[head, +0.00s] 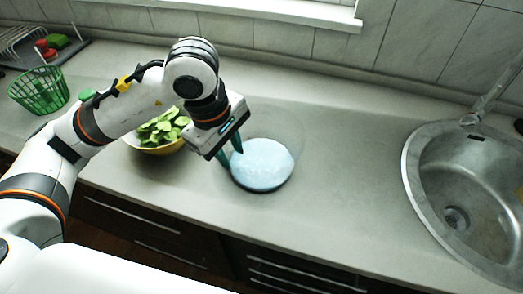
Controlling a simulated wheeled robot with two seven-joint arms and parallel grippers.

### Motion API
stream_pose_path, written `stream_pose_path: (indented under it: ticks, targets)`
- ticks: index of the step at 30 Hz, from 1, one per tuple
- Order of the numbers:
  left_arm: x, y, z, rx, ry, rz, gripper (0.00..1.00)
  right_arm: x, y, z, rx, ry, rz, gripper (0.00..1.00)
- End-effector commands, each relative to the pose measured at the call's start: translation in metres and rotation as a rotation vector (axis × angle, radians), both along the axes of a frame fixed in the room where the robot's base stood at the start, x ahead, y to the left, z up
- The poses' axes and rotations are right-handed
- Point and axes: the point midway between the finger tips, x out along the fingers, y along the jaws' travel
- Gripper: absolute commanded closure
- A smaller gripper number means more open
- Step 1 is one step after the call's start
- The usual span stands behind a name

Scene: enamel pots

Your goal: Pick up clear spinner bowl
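The clear spinner bowl (284,126) stands on the counter in the middle of the head view. Its see-through wall is faint, and a pale blue-white round area (262,165) shows at its base. My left gripper (230,154) points down at the bowl's left side. Its two dark teal fingers are apart, near the left part of the wall. Whether the thin wall lies between the fingers, or touches them, is hard to tell. My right gripper is not in view.
A yellow bowl of green leaves (160,150) stands left of the clear bowl, partly behind my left arm. A green basket (40,90) and a dish rack (22,45) are at far left. A steel sink (470,185) is at right. Counter (345,150) between is clear.

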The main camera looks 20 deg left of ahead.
Motion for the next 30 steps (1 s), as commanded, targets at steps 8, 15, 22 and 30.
stream_pose_path:
  ticks: [8,15,22,30]
  targets:
    - [0.001,-0.003,-0.025,-0.001,0.001,0.0,0.7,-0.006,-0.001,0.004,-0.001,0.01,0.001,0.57]
    - [-0.004,-0.006,-0.057,-0.001,0.007,0.0,0.7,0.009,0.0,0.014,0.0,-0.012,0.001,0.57]
    - [0.0,-0.008,-0.075,-0.001,0.0,0.001,0.7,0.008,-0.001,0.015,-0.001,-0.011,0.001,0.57]
    - [0.0,-0.009,-0.074,-0.001,-0.001,0.0,0.85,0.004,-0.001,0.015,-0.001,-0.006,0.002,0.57]
